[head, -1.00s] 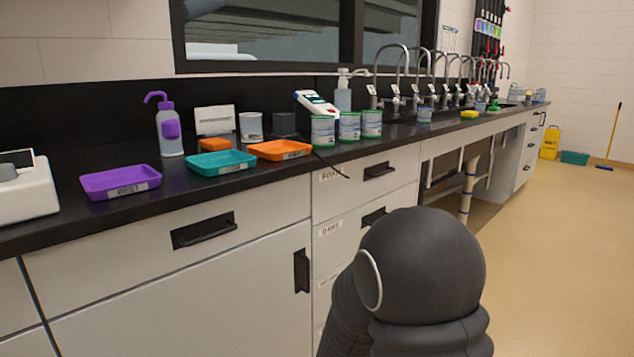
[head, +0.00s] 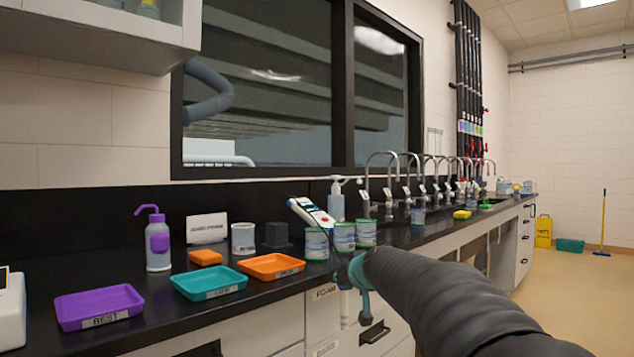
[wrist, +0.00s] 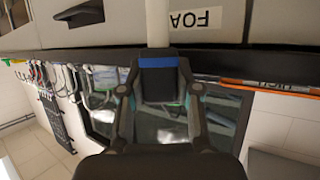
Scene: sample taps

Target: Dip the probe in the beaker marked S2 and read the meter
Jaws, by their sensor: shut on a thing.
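My gripper (head: 352,285) is in front of the counter edge in the head view, partly hidden by my arm. In the wrist view my gripper (wrist: 158,85) is shut on the probe (wrist: 157,25), a white shaft with a blue band. In the head view the probe (head: 345,308) hangs about upright, below the counter top and in front of the drawers. The white meter (head: 312,215) leans behind the green-banded beakers; its reading is too small to make out. Three such beakers (head: 317,244) (head: 344,237) (head: 366,233) stand in a row; their markings are not legible.
Purple (head: 100,306), teal (head: 208,283) and orange (head: 271,266) trays lie left of the beakers. A wash bottle (head: 158,245), a white cup (head: 243,238) and a dark block (head: 277,235) stand behind. Tall taps (head: 384,185) line the counter at right.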

